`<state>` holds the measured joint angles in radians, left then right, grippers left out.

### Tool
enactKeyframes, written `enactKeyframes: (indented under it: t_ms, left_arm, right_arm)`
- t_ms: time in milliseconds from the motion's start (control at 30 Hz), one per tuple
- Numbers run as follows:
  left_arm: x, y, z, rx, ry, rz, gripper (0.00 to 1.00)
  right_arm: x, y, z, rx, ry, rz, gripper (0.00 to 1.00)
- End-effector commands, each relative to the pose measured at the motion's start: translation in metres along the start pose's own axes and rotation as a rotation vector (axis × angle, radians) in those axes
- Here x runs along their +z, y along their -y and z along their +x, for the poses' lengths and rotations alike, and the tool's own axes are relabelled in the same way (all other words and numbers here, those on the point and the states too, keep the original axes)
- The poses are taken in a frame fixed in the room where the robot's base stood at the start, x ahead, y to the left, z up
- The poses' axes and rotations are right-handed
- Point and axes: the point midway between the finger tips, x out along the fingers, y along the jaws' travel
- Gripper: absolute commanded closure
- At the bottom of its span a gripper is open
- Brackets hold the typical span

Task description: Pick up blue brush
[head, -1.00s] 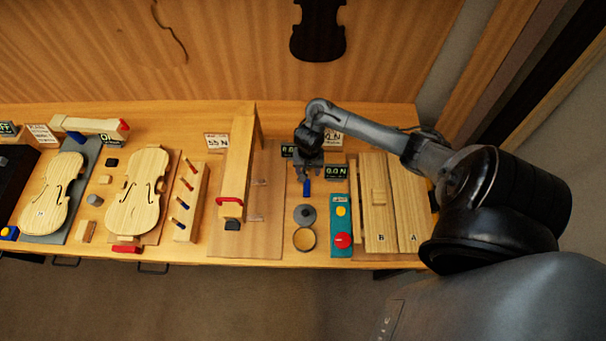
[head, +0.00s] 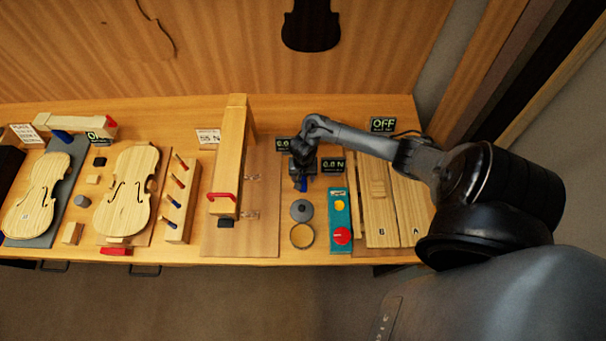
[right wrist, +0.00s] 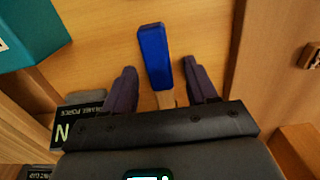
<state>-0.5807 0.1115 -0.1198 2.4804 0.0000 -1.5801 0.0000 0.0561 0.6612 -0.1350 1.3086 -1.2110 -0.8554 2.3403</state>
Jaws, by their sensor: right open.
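The blue brush lies on the wooden bench; its blue handle (right wrist: 154,55) shows in the right wrist view, with a pale part running back under the gripper body. In the head view the brush (head: 301,185) is a small blue patch below my right gripper (head: 300,176). My right gripper (right wrist: 162,88) is open in the right wrist view, with one dark finger on each side of the brush and a gap to each. The far end of the brush is hidden by the gripper body. My left gripper is not in view.
A grey lid (head: 301,210) and a round open pot (head: 302,236) stand in front of my right gripper. A teal button box (head: 339,222) is to the right, beside wooden boards (head: 379,215). A wooden press (head: 231,165) stands to the left.

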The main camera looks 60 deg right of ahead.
Motion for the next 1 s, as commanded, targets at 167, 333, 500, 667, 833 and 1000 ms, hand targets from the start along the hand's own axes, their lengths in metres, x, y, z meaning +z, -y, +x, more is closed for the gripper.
enactKeyframes:
  t_ms: [167,333,500,667,833,1000]
  left_arm:
    - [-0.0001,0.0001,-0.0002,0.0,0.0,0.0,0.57]
    - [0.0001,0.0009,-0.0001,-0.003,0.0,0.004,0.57]
    - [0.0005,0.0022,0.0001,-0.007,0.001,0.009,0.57]
    - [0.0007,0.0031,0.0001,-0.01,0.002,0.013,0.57]
    - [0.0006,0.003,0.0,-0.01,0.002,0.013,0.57]
    - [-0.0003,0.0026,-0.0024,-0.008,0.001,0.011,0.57]
  right_arm:
    - [0.0002,0.0002,0.0002,0.0,0.0,0.0,0.43]
    - [0.0003,0.0002,0.0002,0.0,0.001,0.0,0.61]
    - [0.0003,0.0001,0.0002,0.0,0.001,0.0,0.87]
    - [0.0003,0.0001,0.0002,0.0,0.001,0.0,1.0]
    - [0.0003,0.0001,-0.0001,0.0,0.001,0.0,1.0]
    - [0.0002,0.0002,-0.0051,-0.001,0.001,-0.001,1.0]
